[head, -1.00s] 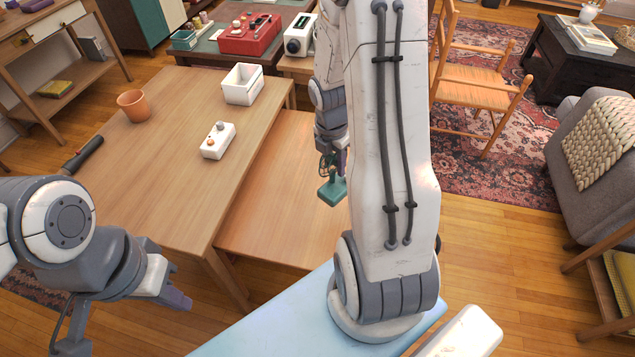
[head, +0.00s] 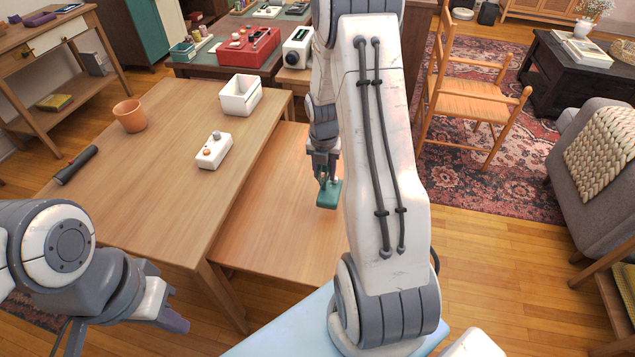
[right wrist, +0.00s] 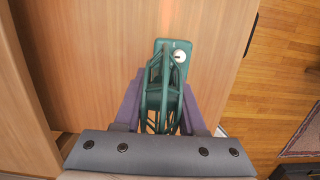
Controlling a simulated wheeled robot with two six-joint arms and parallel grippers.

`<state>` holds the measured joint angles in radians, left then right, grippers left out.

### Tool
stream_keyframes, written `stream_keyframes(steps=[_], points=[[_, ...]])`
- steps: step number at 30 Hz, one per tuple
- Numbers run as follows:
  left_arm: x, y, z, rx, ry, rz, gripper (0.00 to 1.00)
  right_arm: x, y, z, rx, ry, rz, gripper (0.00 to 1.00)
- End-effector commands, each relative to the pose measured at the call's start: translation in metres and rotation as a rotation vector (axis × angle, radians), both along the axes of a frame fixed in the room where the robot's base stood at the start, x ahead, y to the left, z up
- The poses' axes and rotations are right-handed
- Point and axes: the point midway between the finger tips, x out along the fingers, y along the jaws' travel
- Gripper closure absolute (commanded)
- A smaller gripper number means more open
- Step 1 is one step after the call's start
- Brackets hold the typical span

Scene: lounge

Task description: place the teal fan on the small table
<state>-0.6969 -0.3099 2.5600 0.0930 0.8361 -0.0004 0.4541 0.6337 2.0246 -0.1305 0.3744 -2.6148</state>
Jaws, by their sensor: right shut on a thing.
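The teal fan (head: 329,196) hangs base-down in my right gripper (head: 325,174), over the right part of the small table (head: 268,212). In the right wrist view the purple fingers of my right gripper (right wrist: 160,100) are shut on the caged head of the fan (right wrist: 168,62), and its base with a white knob shows beyond. I cannot tell whether the base touches the small table's wooden top (right wrist: 105,55). My left gripper (head: 174,312) is low at the left, away from the fan; its finger gap does not show clearly.
The larger, higher table (head: 130,185) stands left of the small table, bearing a terracotta pot (head: 130,116), a white box (head: 241,95), a white device with knobs (head: 214,150) and a dark cylinder (head: 76,165). A wooden chair (head: 475,100) is at right. The small table's visible top is clear.

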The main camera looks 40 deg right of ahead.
Motion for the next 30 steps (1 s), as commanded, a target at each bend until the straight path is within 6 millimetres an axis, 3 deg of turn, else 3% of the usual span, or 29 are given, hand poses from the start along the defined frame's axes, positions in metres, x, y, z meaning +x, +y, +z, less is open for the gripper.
stream_keyframes(steps=[6, 10, 18, 29, 30], points=[[0.0, 0.0, -0.002, 0.0, 0.0, 0.0, 1.0, 0.023, 0.005, -0.014, 0.0, 0.0, -0.001, 1.0], [0.0, 0.0, -0.003, 0.0, 0.0, 0.0, 1.0, 0.024, 0.006, -0.021, 0.0, 0.001, -0.002, 1.0], [0.0, 0.0, -0.008, 0.0, 0.0, 0.0, 1.0, 0.024, 0.006, -0.055, 0.0, 0.001, -0.002, 1.0], [0.0, 0.0, -0.008, 0.0, 0.0, 0.0, 1.0, 0.024, 0.006, -0.058, 0.0, 0.0, -0.002, 1.0], [0.0, 0.0, -0.008, 0.0, 0.0, 0.0, 1.0, 0.024, 0.006, -0.057, 0.0, 0.0, -0.002, 0.45]])
